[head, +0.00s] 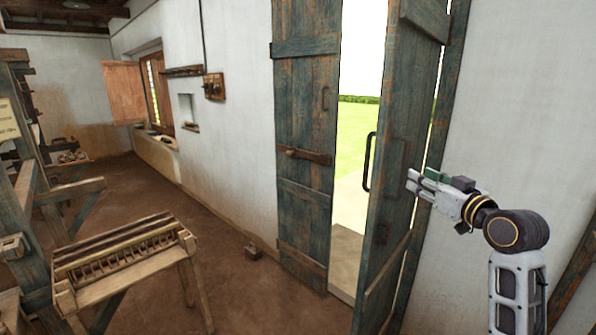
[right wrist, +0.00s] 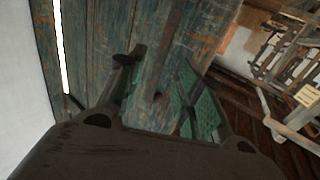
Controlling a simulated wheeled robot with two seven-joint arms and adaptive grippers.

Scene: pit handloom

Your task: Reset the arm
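My right gripper (head: 411,180) is raised at the right, beside the open door leaf (head: 415,110). Its fingers look apart, with nothing seen between them. My right arm is bent at the elbow. My left gripper is out of view.
The other door leaf (head: 305,130) stands left of the bright doorway, with a wooden latch (head: 305,155). A slatted wooden bench (head: 125,255) and the loom frame (head: 30,200) stand at the left. A small block (head: 253,252) lies by the wall. The floor between is clear.

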